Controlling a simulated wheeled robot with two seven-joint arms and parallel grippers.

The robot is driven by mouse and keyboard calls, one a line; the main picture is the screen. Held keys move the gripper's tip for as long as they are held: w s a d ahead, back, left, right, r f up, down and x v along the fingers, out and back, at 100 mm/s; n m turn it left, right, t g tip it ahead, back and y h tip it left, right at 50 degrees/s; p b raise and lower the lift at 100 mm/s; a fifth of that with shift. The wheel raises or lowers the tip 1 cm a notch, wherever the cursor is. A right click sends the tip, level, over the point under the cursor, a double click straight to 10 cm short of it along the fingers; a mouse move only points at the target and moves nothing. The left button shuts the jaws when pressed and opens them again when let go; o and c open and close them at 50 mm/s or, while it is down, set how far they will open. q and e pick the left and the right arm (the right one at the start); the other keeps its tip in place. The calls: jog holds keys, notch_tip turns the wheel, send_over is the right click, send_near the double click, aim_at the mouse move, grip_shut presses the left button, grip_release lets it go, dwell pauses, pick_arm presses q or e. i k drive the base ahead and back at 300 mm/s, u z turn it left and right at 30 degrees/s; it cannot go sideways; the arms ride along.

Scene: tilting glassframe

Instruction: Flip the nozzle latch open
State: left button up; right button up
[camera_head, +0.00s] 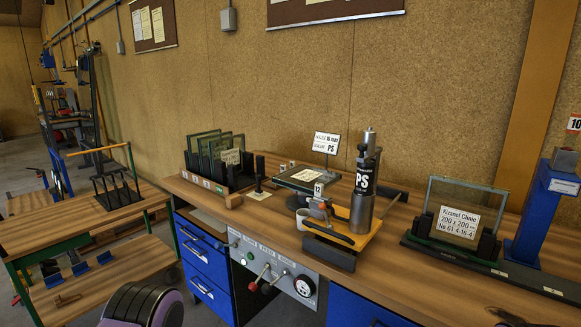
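A dispenser-like device with an upright dark and metal cylinder (362,212) marked "PS" stands on the workbench right of centre. An orange base plate (372,240) lies under it. A dark curved handle or lever (330,233) lies low across the front of the device. A small part with a red-brown tip and a "12" tag sits just left of the cylinder. I cannot tell which part is the nozzle latch, or whether it is open. Neither gripper is in view; only a purple and dark part of my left arm shows at the bottom left.
A rack of dark glass panes (215,150) stands at the bench's back left. A framed glass pane with a label (458,222) stands at the right beside a blue post (545,215). A wooden side table (85,215) is at left.

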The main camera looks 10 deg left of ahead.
aim_at(322, 206)
jog(key=u, duration=0.6)
jog(key=k, duration=0.65)
jog(key=u, duration=0.55)
jog(key=i, duration=1.35)
jog(key=z, duration=1.1)
jog(key=i, duration=0.45)
jog(key=z, duration=0.45)
